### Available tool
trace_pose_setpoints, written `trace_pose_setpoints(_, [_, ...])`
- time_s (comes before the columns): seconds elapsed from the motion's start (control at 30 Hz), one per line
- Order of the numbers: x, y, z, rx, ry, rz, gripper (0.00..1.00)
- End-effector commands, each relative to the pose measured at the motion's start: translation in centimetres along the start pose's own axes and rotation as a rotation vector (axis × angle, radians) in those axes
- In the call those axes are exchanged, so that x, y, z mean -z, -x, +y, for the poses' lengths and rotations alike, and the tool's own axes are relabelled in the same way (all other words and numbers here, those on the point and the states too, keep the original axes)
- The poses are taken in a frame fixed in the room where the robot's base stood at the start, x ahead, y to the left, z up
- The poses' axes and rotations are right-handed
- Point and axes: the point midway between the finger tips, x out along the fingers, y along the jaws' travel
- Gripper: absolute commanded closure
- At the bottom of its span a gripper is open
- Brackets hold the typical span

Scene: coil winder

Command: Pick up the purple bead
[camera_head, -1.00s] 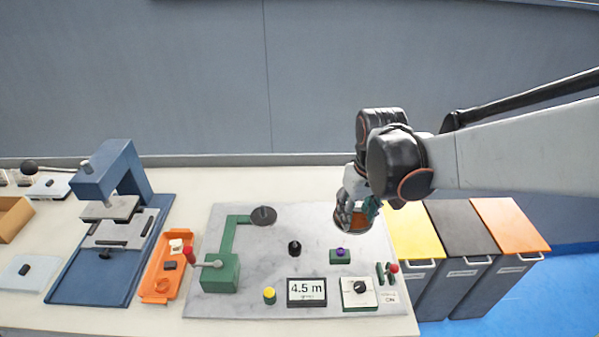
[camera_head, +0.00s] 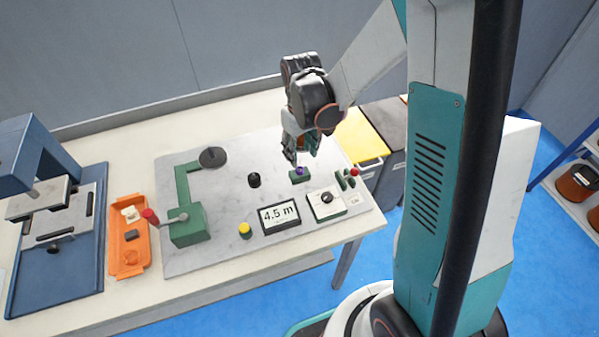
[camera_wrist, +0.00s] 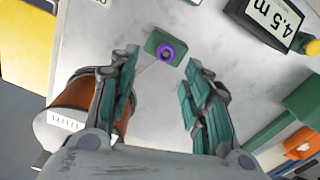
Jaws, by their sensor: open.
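The purple bead (camera_head: 300,170) sits on a small green block (camera_head: 299,178) on the grey marbled board (camera_head: 225,240). In the wrist view the bead (camera_wrist: 168,52) is a purple ring on the green block (camera_wrist: 152,44), ahead of the fingertips and roughly between their lines. My gripper (camera_head: 302,158) is just above and behind the block in the head view. In the wrist view my gripper (camera_wrist: 160,75) has its teal-padded fingers wide apart with nothing between them. The bead looks free of both fingers.
Also on the board are a black knob (camera_head: 254,180), a yellow button (camera_head: 245,230), a 4.5 m display (camera_head: 279,216), a dial (camera_head: 326,200) and a green winder (camera_head: 188,226). An orange tray (camera_head: 129,240) lies left. A copper-coloured spool (camera_wrist: 80,105) shows beside the left finger.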

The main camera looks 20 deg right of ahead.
Motion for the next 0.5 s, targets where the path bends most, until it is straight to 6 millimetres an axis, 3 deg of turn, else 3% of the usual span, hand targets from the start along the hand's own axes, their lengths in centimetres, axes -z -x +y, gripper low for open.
trace_pose_setpoints(0.23, [-0.2,-1.5,-0.3,0.0,0.001,0.0,0.56])
trace_pose_setpoints(0.5, [-0.5,-5.2,-0.8,0.0,0.0,0.0,0.56])
